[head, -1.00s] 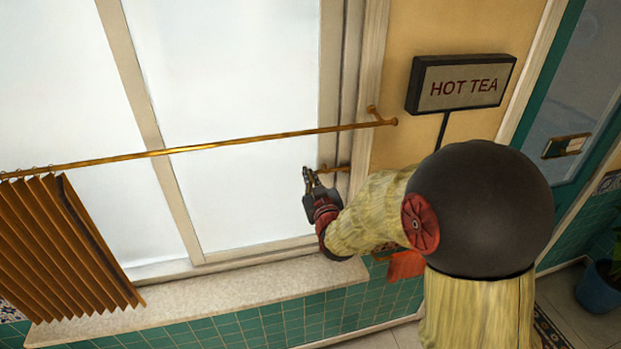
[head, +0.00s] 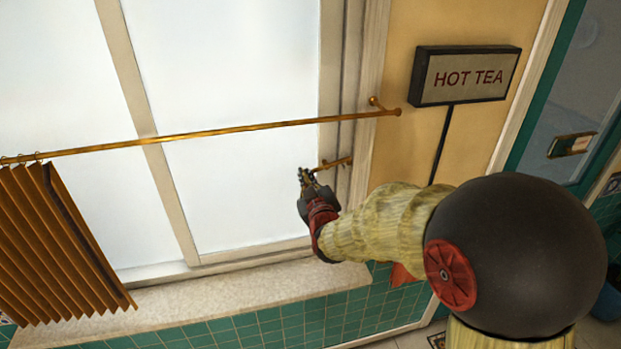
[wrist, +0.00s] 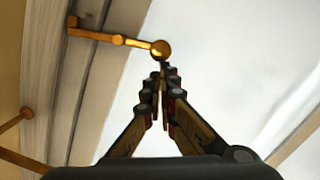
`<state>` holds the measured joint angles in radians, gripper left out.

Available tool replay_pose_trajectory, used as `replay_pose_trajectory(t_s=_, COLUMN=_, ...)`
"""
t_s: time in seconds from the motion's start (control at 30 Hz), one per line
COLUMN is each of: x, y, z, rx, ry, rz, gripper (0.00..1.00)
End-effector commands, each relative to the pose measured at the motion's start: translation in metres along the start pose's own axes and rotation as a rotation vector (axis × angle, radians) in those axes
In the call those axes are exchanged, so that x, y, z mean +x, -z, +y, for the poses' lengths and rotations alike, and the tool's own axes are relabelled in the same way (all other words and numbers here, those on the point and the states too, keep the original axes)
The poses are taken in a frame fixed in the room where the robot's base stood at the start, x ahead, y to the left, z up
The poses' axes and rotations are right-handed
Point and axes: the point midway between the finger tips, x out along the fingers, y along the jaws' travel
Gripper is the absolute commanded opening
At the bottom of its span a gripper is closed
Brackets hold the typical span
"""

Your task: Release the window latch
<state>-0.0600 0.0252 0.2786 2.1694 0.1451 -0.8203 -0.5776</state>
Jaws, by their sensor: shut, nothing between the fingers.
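The window latch (head: 336,162) is a small brass lever on the right side of the window frame, and its arm points left over the glass. In the wrist view the latch (wrist: 118,40) runs from a plate on the frame to a round ball end. My gripper (head: 305,174) is at the latch's left end, just below it. In the wrist view the tips of my gripper (wrist: 162,75) are together and empty, right beside the ball. I cannot tell whether they touch it. The window (head: 235,90) looks closed.
A brass curtain rod (head: 230,131) crosses the window above the latch, with a brown curtain (head: 60,250) gathered at left. A stone sill (head: 200,300) runs below. A HOT TEA sign (head: 465,76) hangs on the wall at right.

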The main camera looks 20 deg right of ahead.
Motion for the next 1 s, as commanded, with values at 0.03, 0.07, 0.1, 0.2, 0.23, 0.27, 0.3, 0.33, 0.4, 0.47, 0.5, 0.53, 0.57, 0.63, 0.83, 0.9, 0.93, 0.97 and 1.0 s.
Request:
replay_pose_trajectory(t_s=0.03, x=0.0, y=-0.007, z=-0.005, rx=-0.033, ry=-0.003, rz=0.002, gripper=0.0)
replay_pose_trajectory(t_s=0.07, x=0.001, y=-0.009, z=-0.007, rx=-0.056, ry=-0.005, rz=0.002, gripper=0.0)
replay_pose_trajectory(t_s=0.1, x=0.001, y=-0.011, z=-0.008, rx=-0.086, ry=-0.008, rz=0.001, gripper=0.0)
replay_pose_trajectory(t_s=0.2, x=0.001, y=-0.015, z=-0.011, rx=-0.16, ry=-0.015, rz=0.002, gripper=0.0)
replay_pose_trajectory(t_s=0.23, x=0.001, y=-0.016, z=-0.012, rx=-0.18, ry=-0.017, rz=0.002, gripper=0.0)
replay_pose_trajectory(t_s=0.27, x=0.002, y=-0.018, z=-0.013, rx=-0.2, ry=-0.019, rz=0.001, gripper=0.0)
replay_pose_trajectory(t_s=0.3, x=0.002, y=-0.019, z=-0.013, rx=-0.225, ry=-0.022, rz=0.001, gripper=0.0)
replay_pose_trajectory(t_s=0.33, x=0.002, y=-0.02, z=-0.014, rx=-0.243, ry=-0.023, rz=0.001, gripper=0.0)
replay_pose_trajectory(t_s=0.4, x=0.002, y=-0.021, z=-0.014, rx=-0.272, ry=-0.027, rz=0.001, gripper=0.0)
replay_pose_trajectory(t_s=0.47, x=0.002, y=-0.023, z=-0.015, rx=-0.268, ry=-0.027, rz=0.002, gripper=0.0)
replay_pose_trajectory(t_s=0.5, x=0.002, y=-0.024, z=-0.015, rx=-0.268, ry=-0.027, rz=0.001, gripper=0.0)
replay_pose_trajectory(t_s=0.53, x=0.002, y=-0.024, z=-0.015, rx=-0.268, ry=-0.026, rz=0.001, gripper=0.0)
replay_pose_trajectory(t_s=0.57, x=0.003, y=-0.025, z=-0.016, rx=-0.267, ry=-0.026, rz=0.001, gripper=0.0)
replay_pose_trajectory(t_s=0.63, x=0.003, y=-0.025, z=-0.016, rx=-0.267, ry=-0.026, rz=0.0, gripper=0.0)
replay_pose_trajectory(t_s=0.83, x=0.003, y=-0.026, z=-0.016, rx=-0.266, ry=-0.026, rz=0.001, gripper=0.0)
replay_pose_trajectory(t_s=0.9, x=0.003, y=-0.026, z=-0.015, rx=-0.266, ry=-0.026, rz=0.001, gripper=0.0)
replay_pose_trajectory(t_s=0.93, x=0.003, y=-0.025, z=-0.015, rx=-0.266, ry=-0.026, rz=0.0, gripper=0.0)
replay_pose_trajectory(t_s=0.97, x=0.003, y=-0.025, z=-0.015, rx=-0.266, ry=-0.026, rz=0.0, gripper=0.0)
replay_pose_trajectory(t_s=1.0, x=0.003, y=-0.025, z=-0.015, rx=-0.266, ry=-0.026, rz=0.0, gripper=0.0)
